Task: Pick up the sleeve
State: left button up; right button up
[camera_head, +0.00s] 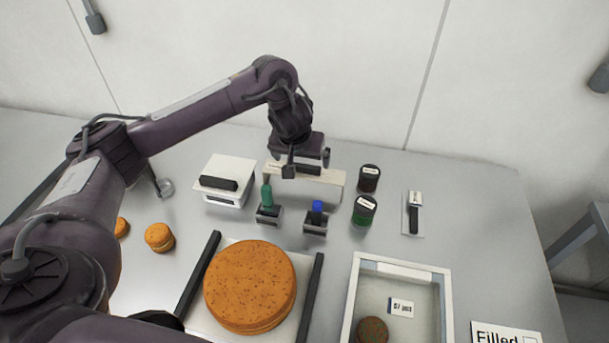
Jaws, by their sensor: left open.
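A long, low cream-coloured block with a small label (330,183) stands at the back middle of the table; I take it to be the sleeve, but its label is too small to read. My left gripper (307,166) is open and points down right at this block. Its fingers and palm hide part of the block's top, and I cannot tell whether they touch it. My right gripper is not in view.
A white box (231,170) stands to the left. A large brown round (250,287) and a white-rimmed tray (447,300) lie nearer.

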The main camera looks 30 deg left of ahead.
aim_at(303, 166)
pick_arm(q)
jog(key=x, duration=0.4)
jog(key=shift+w, duration=0.1)
jog(key=c, duration=0.9)
jog(key=shift+r, duration=0.1)
